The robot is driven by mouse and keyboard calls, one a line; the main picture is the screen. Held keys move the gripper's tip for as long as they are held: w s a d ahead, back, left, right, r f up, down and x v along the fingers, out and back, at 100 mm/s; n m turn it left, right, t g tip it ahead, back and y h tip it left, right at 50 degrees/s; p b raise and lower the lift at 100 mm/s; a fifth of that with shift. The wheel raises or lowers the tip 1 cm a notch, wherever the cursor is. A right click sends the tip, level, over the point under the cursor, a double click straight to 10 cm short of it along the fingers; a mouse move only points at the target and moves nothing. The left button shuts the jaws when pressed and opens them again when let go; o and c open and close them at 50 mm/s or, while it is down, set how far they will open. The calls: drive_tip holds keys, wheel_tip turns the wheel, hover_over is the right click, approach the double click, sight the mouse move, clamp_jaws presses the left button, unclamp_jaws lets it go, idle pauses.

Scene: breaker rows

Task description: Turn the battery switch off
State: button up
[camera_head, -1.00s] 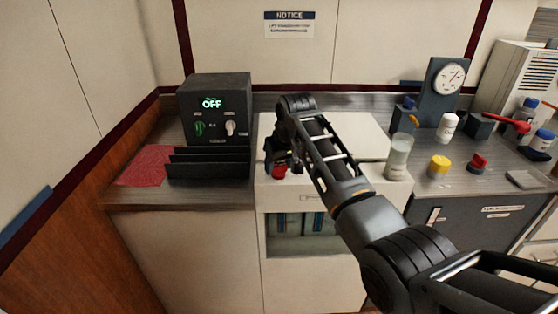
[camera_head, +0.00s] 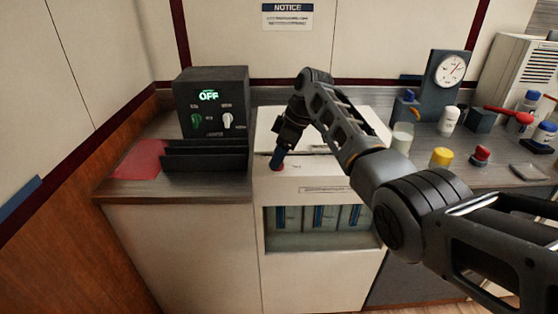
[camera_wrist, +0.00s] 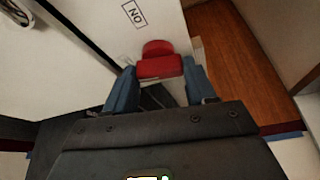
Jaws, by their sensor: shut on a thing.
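The battery switch is a red knob (camera_head: 278,167) at the front left of the white cabinet's top (camera_head: 315,165). In the wrist view the red knob (camera_wrist: 158,62) sits between the two blue fingers, its wide grip bar across the gap. My gripper (camera_head: 277,158) points down onto it and is shut on it; the fingers also show in the wrist view (camera_wrist: 160,75). A label (camera_wrist: 135,13) with the letters "ON", upside down in the wrist view, lies beside the knob. The fingers hide part of the knob in the head view.
A dark box (camera_head: 213,135) with a green "OFF" display stands left on the counter, with black dividers (camera_head: 205,156) before it. A cup (camera_head: 402,138), bottles and a yellow-capped jar (camera_head: 440,157) stand right. Blue batteries (camera_head: 318,217) show in the cabinet front.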

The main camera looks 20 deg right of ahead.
drive_tip(key=shift+w+n+g+b, duration=0.1)
drive_tip(key=shift+n+g+b, duration=0.4)
drive_tip(key=shift+n+b, duration=0.55)
drive_tip(key=shift+n, duration=0.25)
drive_tip(key=o, duration=1)
drive_tip(key=shift+o, duration=0.2)
drive_tip(key=w+v, duration=0.1)
drive_tip(key=v, duration=0.6)
drive_tip(key=shift+s+d+r+b, duration=0.25)
drive_tip(key=shift+s+r+b, duration=0.15)
drive_tip(key=shift+s, duration=0.15)
